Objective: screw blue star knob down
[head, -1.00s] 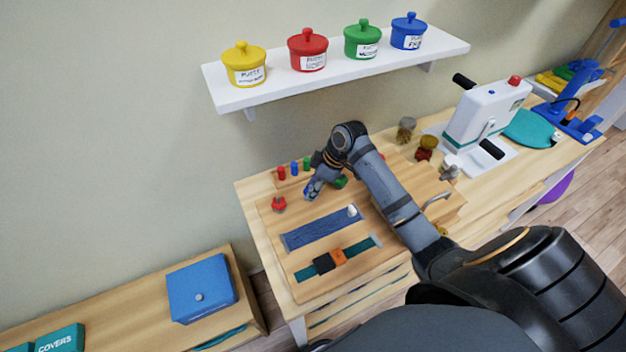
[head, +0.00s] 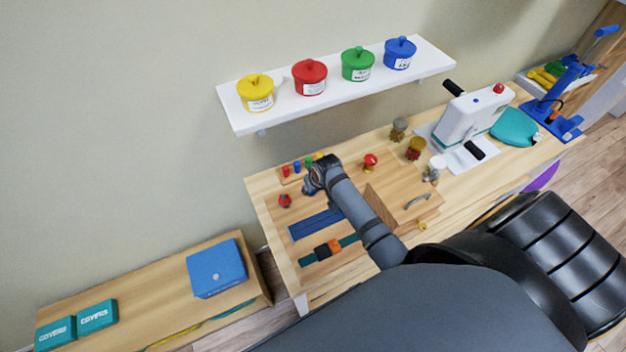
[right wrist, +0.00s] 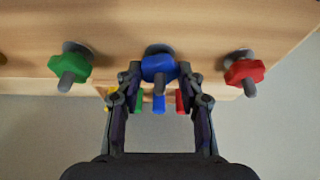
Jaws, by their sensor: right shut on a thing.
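The blue star knob (right wrist: 157,68) stands between the two fingertips of my right gripper (right wrist: 158,74) in the right wrist view. The fingers are closed against its sides. A green star knob (right wrist: 70,66) is to its left and a red star knob (right wrist: 243,71) to its right, both apart from the fingers. In the head view my right gripper (head: 311,187) is over the back left of the wooden workbench, and my wrist hides the blue knob. The red star knob (head: 285,201) shows left of the gripper. My left gripper is not in view.
Small coloured pegs (head: 297,168) stand close behind my gripper. A blue strip (head: 314,225) and a strap with a buckle (head: 328,248) lie in front. A wooden box with a handle (head: 408,197) is to the right. A white shelf (head: 345,87) with putty pots hangs above.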

